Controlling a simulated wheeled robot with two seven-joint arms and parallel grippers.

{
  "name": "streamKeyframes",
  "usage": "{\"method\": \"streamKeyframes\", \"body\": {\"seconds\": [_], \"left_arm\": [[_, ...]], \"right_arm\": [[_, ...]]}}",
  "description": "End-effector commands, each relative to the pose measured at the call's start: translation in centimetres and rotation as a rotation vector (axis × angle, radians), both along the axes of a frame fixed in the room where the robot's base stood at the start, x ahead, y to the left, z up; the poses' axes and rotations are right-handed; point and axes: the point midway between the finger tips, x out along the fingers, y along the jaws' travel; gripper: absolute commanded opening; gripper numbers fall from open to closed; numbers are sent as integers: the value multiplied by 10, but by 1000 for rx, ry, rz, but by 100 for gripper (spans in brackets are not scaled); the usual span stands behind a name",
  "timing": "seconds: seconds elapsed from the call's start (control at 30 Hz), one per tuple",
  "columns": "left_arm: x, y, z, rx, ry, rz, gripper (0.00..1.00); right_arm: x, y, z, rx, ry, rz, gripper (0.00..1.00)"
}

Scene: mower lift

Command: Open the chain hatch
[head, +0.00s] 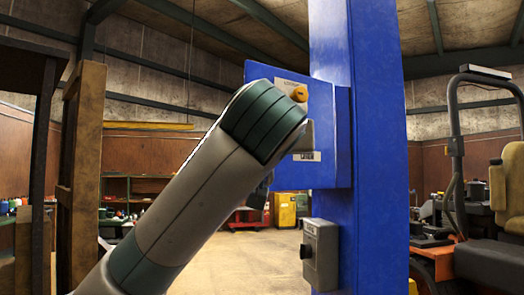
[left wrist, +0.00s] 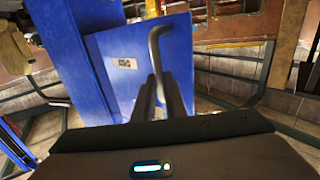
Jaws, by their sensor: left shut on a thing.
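The chain hatch (head: 322,95) is a blue metal panel on the side of a tall blue post (head: 378,150). It carries labels and an orange knob (head: 299,94). My left arm crosses in front of it in the head view and hides its middle. In the left wrist view the hatch (left wrist: 122,88) fills the centre, with a bent grey handle (left wrist: 153,42) on its face. My left gripper (left wrist: 162,88) is shut on the lower end of this handle. I cannot tell whether the hatch stands ajar. My right gripper is not in view.
A grey control box (head: 320,254) with a black knob is fixed low on the post. A wooden upright (head: 86,175) is at the left. Open floor (head: 262,252) lies behind the arm.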

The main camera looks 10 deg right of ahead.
Motion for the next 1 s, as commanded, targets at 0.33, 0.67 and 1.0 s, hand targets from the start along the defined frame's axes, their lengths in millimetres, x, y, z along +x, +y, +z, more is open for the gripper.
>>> {"method": "streamKeyframes", "body": {"seconds": [0.33,0.67,1.0], "left_arm": [[-1,-9,5,0,-14,15,0],[0,-8,4,0,-10,17,29],[2,-5,3,-1,-7,22,29]], "right_arm": [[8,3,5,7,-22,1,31],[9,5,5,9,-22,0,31],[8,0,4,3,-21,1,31]]}}
